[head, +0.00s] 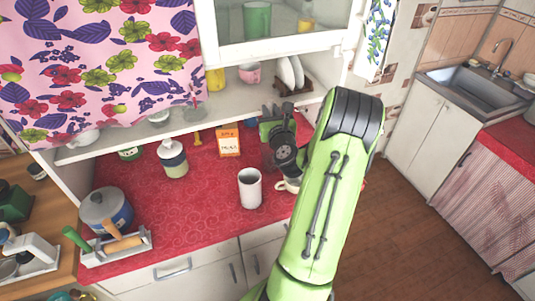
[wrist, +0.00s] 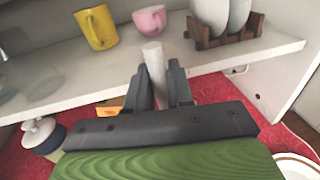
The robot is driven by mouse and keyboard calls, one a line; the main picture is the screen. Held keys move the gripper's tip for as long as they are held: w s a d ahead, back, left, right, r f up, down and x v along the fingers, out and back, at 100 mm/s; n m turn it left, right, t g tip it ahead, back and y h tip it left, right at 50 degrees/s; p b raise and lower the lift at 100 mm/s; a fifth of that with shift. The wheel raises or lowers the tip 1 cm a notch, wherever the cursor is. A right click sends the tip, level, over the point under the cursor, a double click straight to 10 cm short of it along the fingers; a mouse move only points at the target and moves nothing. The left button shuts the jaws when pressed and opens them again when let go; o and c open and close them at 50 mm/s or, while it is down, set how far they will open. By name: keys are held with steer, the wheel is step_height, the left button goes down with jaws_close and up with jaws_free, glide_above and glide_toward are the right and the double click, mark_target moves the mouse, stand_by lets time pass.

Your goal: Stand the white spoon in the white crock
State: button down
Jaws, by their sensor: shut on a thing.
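The white crock (head: 250,190) stands upright on the red counter, its dark open mouth facing up. My gripper (head: 277,109) is above the back of the counter, behind and a little right of the crock, apart from it. In the wrist view my gripper (wrist: 160,88) is shut on a pale, rod-like piece of the white spoon (wrist: 154,62), which sticks out past the fingertips. The rest of the spoon is hidden by the fingers and palm. I cannot make out the spoon in the head view.
A cream cup (head: 286,186) is just right of the crock, partly behind my arm. An orange box (head: 229,142) and a lidded jar (head: 173,160) stand behind. The shelf (wrist: 110,92) with a yellow mug (wrist: 97,28), pink cup (wrist: 150,19) and plate rack (wrist: 225,34) is close beyond my gripper.

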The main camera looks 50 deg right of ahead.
steer(key=f+b, duration=0.2)
steer(key=f, duration=0.1)
steer(key=f+b, duration=0.2)
steer(key=f, duration=0.1)
steer(key=f+b, duration=0.3)
steer(key=f, duration=0.1)
steer(key=shift+s+a, duration=0.15)
steer(key=shift+s, duration=0.1)
steer(key=c, duration=1.3)
jaws_free()
steer(key=shift+c, duration=0.2)
steer(key=o, duration=0.3)
steer(key=shift+r, duration=0.1)
steer(key=shift+o, duration=0.2)
